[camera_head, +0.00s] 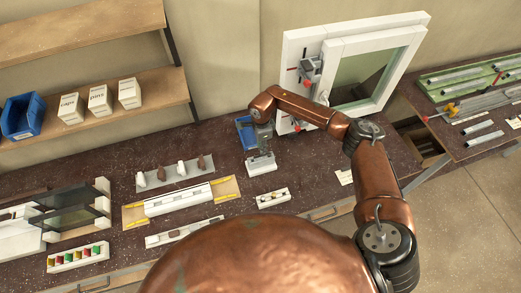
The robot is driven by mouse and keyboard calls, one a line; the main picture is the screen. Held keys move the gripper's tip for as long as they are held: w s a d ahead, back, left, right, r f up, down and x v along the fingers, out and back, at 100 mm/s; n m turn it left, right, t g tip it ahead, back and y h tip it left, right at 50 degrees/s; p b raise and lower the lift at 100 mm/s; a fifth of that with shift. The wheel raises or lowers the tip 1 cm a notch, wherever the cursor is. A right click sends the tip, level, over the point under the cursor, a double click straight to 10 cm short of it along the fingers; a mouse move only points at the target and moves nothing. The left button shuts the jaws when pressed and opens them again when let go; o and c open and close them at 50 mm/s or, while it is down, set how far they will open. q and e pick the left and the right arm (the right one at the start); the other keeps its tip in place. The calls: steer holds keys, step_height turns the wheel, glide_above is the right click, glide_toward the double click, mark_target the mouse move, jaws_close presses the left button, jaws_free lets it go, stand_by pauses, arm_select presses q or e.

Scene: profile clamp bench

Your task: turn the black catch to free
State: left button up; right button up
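My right arm comes in from the lower right and bends over the bench. Its gripper (263,138) points down above a small grey and white fixture (261,164) at the middle of the bench. The fingers are small and dark here, so I cannot tell whether they are open or shut, or whether they touch the fixture. I cannot make out the black catch for certain. Grey and black fittings with a red part (309,68) sit on the left side of the white window frame (410,88). My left gripper is not in view.
A blue bin (243,120) stands beside the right gripper. White profile pieces (180,199) and a rack with colored compartments (78,257) lie on the speckled bench (110,245) to the left. A shelf with white boxes (100,101) is behind. Metal profiles (455,75) lie at the right.

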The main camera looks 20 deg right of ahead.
steer(key=shift+a+f+p, duration=0.1)
steer(key=shift+f+p, duration=0.3)
steer(key=shift+f, duration=1.6)
steer(key=shift+c, duration=0.3)
jaws_close()
